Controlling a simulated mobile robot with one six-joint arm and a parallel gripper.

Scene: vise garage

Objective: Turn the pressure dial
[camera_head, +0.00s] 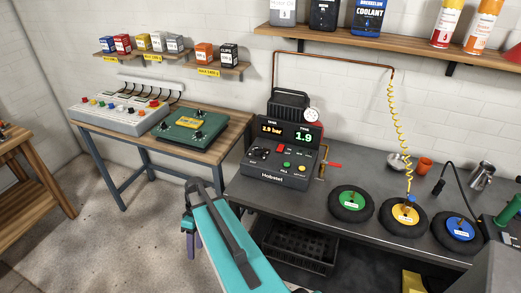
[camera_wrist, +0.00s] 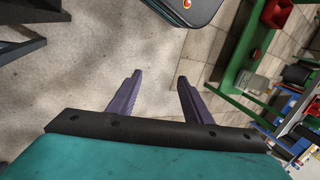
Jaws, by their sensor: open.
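The dark compressor unit (camera_head: 277,172) stands at the left end of the dark workbench. Its left display reads 2.9 bar and its right display reads 1.9. Dark controls (camera_head: 261,151) sit on the left of its sloped front, too small to tell which is the pressure dial. A round white gauge (camera_head: 312,115) is at its upper right. My gripper (camera_wrist: 160,78) is open and empty, its two purple fingers apart over the concrete floor. In the head view my gripper (camera_head: 194,245) hangs in front of the bench, to the left of and below the compressor.
Three wheels with green (camera_head: 350,203), yellow (camera_head: 404,213) and blue (camera_head: 459,228) hubs lie on the workbench (camera_head: 312,188). A coiled yellow hose (camera_head: 401,115) hangs over the yellow one. A wooden table (camera_head: 218,142) with two control panels stands at left. Open floor lies between the tables.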

